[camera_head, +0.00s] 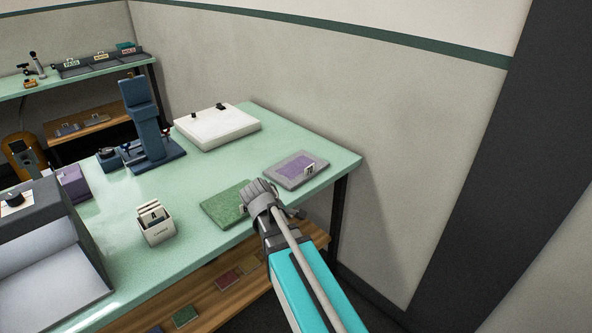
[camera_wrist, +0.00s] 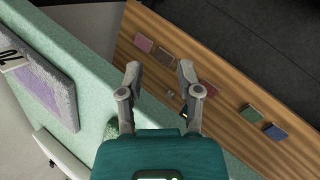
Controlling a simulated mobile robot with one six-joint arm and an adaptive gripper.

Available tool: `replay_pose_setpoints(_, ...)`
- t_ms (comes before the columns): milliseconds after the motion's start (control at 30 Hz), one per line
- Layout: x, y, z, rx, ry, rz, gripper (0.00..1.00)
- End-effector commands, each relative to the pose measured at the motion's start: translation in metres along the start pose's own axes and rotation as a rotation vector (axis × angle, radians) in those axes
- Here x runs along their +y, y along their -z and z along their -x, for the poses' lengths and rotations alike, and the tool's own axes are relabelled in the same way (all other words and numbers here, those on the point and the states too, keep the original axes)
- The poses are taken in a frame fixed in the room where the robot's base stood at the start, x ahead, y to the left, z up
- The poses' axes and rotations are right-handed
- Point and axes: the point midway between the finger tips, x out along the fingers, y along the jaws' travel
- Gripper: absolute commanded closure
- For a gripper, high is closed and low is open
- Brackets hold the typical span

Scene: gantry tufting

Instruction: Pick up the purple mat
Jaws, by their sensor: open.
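The purple mat (camera_head: 295,167) lies flat on the green tabletop near its right end. It has a purple centre, a grey border and a small white number tag at its edge. In the wrist view the purple mat (camera_wrist: 62,101) shows at the left, partly cut off by the frame. My gripper (camera_head: 259,190) is above the table's front edge, left of the purple mat and beside a green mat (camera_head: 222,207). In the wrist view my gripper (camera_wrist: 159,70) has its two fingers apart with nothing between them. It is clear of the purple mat.
A white flat box (camera_head: 217,130) and a blue stand (camera_head: 147,125) are at the back. A white card holder (camera_head: 156,228) and a grey machine (camera_head: 40,235) stand left. A wooden lower shelf (camera_wrist: 225,125) holds several small coloured swatches. A wall rises behind the table.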

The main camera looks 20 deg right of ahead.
Motion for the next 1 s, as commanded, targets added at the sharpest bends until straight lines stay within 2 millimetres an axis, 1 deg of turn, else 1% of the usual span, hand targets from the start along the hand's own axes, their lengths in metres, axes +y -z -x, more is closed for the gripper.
replay_pose_setpoints(33, 0.015, 0.004, 0.001, -0.025, -0.046, 0.082, 0.54)
replay_pose_setpoints(100, 0.032, 0.007, 0.003, -0.063, -0.108, 0.201, 0.54)
replay_pose_setpoints(267, 0.071, 0.013, 0.011, -0.179, -0.235, 0.479, 0.54)
replay_pose_setpoints(400, 0.104, 0.021, 0.022, -0.306, -0.327, 0.719, 0.54)
replay_pose_setpoints(500, 0.123, 0.026, 0.03, -0.395, -0.371, 0.865, 0.54)
replay_pose_setpoints(600, 0.136, 0.029, 0.037, -0.469, -0.399, 0.975, 0.54)
replay_pose_setpoints(700, 0.145, 0.032, 0.042, -0.521, -0.414, 1.047, 0.54)
replay_pose_setpoints(833, 0.15, 0.033, 0.045, -0.553, -0.422, 1.092, 0.54)
replay_pose_setpoints(1000, 0.15, 0.033, 0.046, -0.558, -0.422, 1.098, 0.54)
